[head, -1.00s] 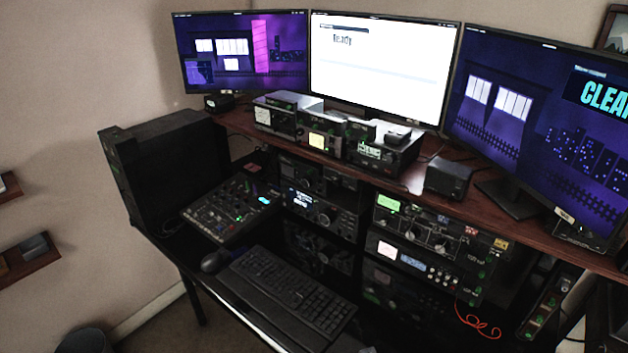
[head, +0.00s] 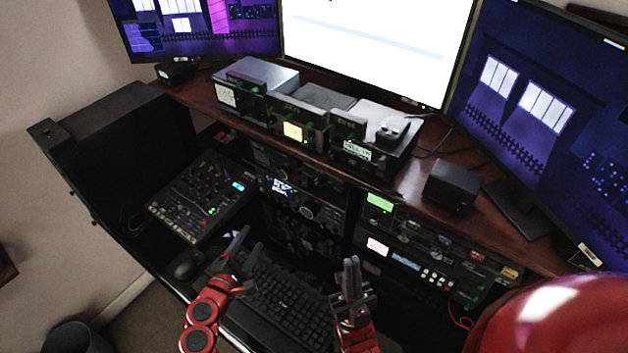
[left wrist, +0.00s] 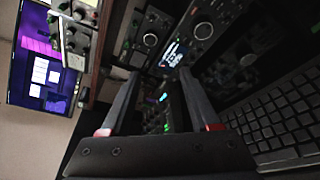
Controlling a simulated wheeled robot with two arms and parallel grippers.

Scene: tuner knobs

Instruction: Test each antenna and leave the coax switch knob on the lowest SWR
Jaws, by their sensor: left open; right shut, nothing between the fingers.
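Several radio units with knobs and meters stand here; I cannot tell which knob is the coax switch. On the shelf are a left unit with a pale meter (head: 228,95), a middle unit with a yellow-lit meter (head: 293,131) and a right unit with a pale display (head: 357,151). Below the shelf, a rack unit has a green display (head: 380,203), and another has a white meter (head: 377,246). My left gripper (head: 236,246) is open and empty above the keyboard's left end; its fingers also show in the left wrist view (left wrist: 158,76). My right gripper (head: 350,266) is shut and empty, right of the keyboard.
A keyboard (head: 285,300) and a mouse (head: 184,265) lie on the lower desk. A mixer (head: 200,200) stands at left beside a black case (head: 110,150). A black box (head: 451,187) stands on the shelf (head: 415,178). Three monitors stand behind. An orange cable hangs at right.

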